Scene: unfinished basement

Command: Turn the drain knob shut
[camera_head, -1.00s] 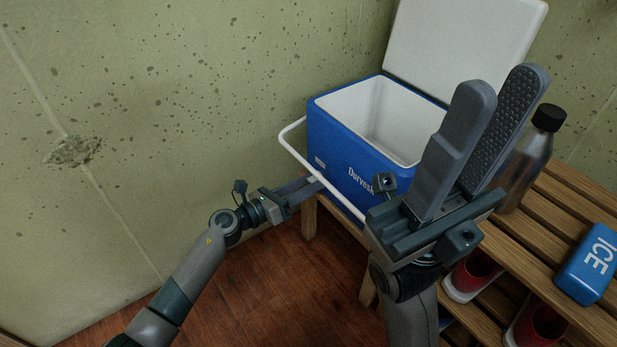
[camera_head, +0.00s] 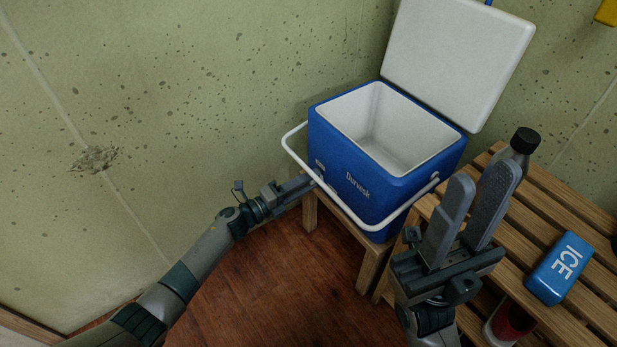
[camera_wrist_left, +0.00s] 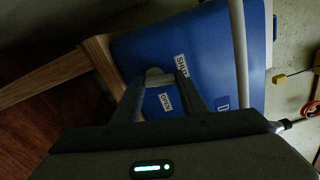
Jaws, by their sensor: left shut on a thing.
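The blue cooler (camera_head: 340,145) stands on a wooden stand with its white lid (camera_head: 455,60) open. In the left wrist view the cooler's blue wall (camera_wrist_left: 208,50) carries a SHUT label (camera_wrist_left: 181,66) and an OPEN label (camera_wrist_left: 165,102). A pale drain knob (camera_wrist_left: 157,74) shows beside the labels, between the fingertips of my left gripper (camera_wrist_left: 158,82). The left gripper is shut on the knob; its fingers partly hide it. In the head view my left gripper (camera_head: 311,181) reaches the cooler's lower front left. My right gripper (camera_head: 482,188) is open and empty, pointing up over the slatted bench.
The cooler's white carry handle (camera_head: 335,195) hangs across its front, close to my left gripper. A slatted wooden bench (camera_head: 575,215) at right holds a blue ICE pack (camera_head: 560,268) and a dark-capped bottle (camera_head: 522,145). A red cup (camera_head: 510,322) sits below. Floor at front left is clear.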

